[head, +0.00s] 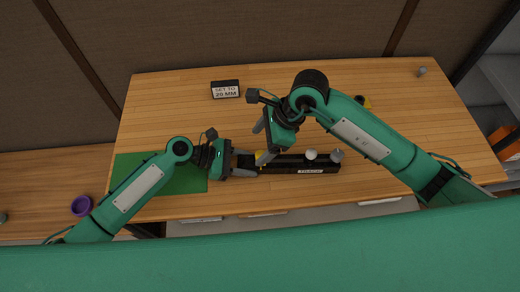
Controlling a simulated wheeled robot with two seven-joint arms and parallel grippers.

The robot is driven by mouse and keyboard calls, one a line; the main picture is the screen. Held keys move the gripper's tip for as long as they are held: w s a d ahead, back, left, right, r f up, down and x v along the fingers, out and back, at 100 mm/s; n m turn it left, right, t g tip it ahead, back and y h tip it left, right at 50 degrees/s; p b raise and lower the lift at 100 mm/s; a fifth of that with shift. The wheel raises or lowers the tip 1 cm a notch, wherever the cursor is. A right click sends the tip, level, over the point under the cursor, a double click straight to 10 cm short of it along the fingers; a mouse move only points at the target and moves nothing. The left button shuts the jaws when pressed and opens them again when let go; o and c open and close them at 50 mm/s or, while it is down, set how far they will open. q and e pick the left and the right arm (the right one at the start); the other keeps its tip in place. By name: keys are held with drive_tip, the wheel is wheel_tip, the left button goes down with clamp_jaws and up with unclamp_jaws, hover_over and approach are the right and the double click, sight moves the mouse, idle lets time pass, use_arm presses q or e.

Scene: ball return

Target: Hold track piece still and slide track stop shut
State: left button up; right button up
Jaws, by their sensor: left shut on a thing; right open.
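The track piece (288,166) is a long dark bar with a white label reading TRACK, lying near the front edge of the table. A light round knob (311,154) and a grey piece (337,155) sit on its right part; I cannot tell which is the track stop. A small yellow part (260,157) shows near its left part. My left gripper (250,166) is shut on the left end of the track piece. My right gripper (264,143) is open, tilted down just above and behind the left part of the track piece, partly hidden by its own arm.
A black sign (225,89) reading SET TO 20 MM stands at the back. A green mat (190,182) lies under my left arm. A yellow and black thing (363,101) and a small grey thing (422,71) lie farther right. A purple ring (81,205) is at the left.

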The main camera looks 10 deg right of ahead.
drive_tip(key=shift+d, duration=0.1)
drive_tip(key=c, duration=0.3)
drive_tip(key=d+r, duration=0.2)
drive_tip(key=d, duration=0.2)
drive_tip(key=shift+x, duration=5.05)
drive_tip(key=shift+d+f, duration=0.1)
drive_tip(key=shift+d, duration=0.1)
drive_tip(key=shift+c, duration=0.5)
drive_tip(key=shift+d, duration=0.1)
drive_tip(key=c, duration=0.6)
